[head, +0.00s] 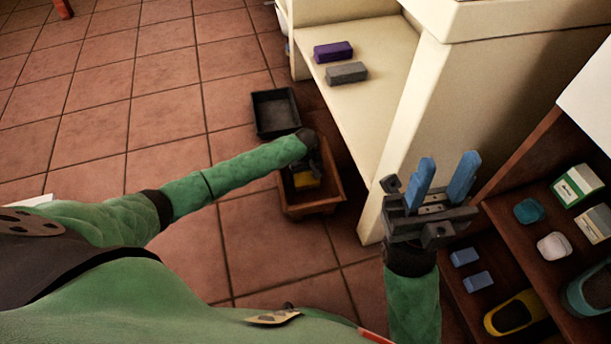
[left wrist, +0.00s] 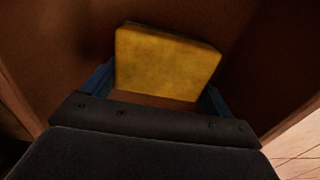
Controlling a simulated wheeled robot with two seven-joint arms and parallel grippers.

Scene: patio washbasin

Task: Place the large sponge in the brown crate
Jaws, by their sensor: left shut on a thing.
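The large yellow sponge (left wrist: 168,62) is between the blue fingers of my left gripper (left wrist: 158,92), which is shut on it. In the head view the sponge (head: 306,181) shows partly below my left wrist, inside the brown crate (head: 330,208). The crate's brown walls (left wrist: 62,45) surround the sponge in the left wrist view. I cannot tell whether the sponge touches the crate floor. My right gripper (head: 447,172) is raised at the right, its two blue fingers apart and empty.
A black tray (head: 262,132) stands on the tiles behind the crate. A cream bench shelf (head: 372,110) holds a purple block (head: 333,52) and a grey block (head: 346,72). A wooden shelf (head: 505,240) at right holds sponges, boxes and shoes.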

